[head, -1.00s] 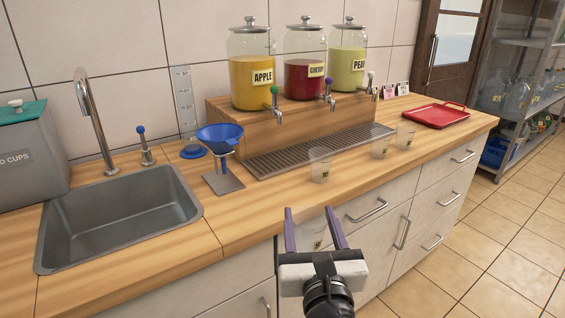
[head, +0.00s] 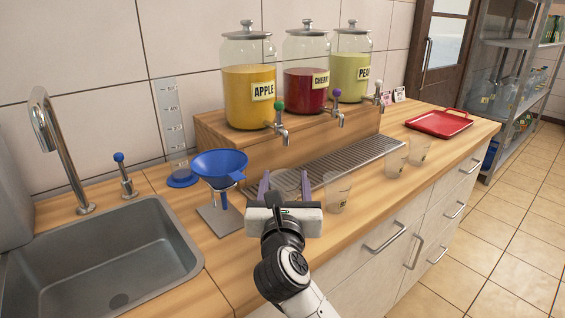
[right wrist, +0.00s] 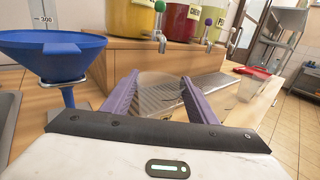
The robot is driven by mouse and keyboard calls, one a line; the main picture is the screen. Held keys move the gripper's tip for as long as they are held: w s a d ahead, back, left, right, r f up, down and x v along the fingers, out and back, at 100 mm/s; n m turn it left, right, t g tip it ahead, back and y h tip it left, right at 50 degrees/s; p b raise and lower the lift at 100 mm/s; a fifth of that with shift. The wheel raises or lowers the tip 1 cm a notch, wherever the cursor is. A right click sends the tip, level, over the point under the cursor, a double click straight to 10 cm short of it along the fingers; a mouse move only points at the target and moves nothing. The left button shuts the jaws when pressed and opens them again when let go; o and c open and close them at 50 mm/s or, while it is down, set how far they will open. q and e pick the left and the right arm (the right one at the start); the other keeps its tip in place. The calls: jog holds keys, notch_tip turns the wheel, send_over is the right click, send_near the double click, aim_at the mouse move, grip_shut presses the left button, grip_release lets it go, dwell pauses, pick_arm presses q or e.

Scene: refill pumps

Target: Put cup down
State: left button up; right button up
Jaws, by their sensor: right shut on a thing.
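My right gripper (head: 284,183) is shut on a clear plastic cup (head: 287,178), between its purple fingers, over the counter beside the drip grate. In the right wrist view the cup (right wrist: 160,82) shows between the fingers (right wrist: 160,92), and the grate is visible through it. The cup's base is hidden by my gripper, so I cannot tell if it touches the counter. A second clear cup (head: 337,193) stands just right of my gripper. Two more clear cups, a middle one (head: 396,158) and a far one (head: 419,151), stand farther right. My left gripper is not in view.
A blue funnel (head: 219,166) on a stand is close left of my gripper. The drip grate (head: 345,158) lies below the apple, cherry and pear dispenser taps. A red tray (head: 439,124) is at the far right, a sink (head: 105,255) at the left.

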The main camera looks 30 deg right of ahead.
jog(key=x, duration=0.9)
jog(key=shift+w+d, duration=0.25)
jog(key=shift+w, duration=0.05)
jog(key=x, duration=0.3)
jog(key=shift+w+d+f, duration=0.1)
jog(key=shift+w+d, duration=0.1)
jog(key=shift+w, duration=0.05)
jog(key=shift+f, duration=0.65)
jog(key=shift+s+a, duration=0.1)
jog(key=shift+f, duration=0.1)
jog(key=shift+f, duration=0.2)
jog(key=o, duration=0.7)
jog(key=shift+r, duration=0.1)
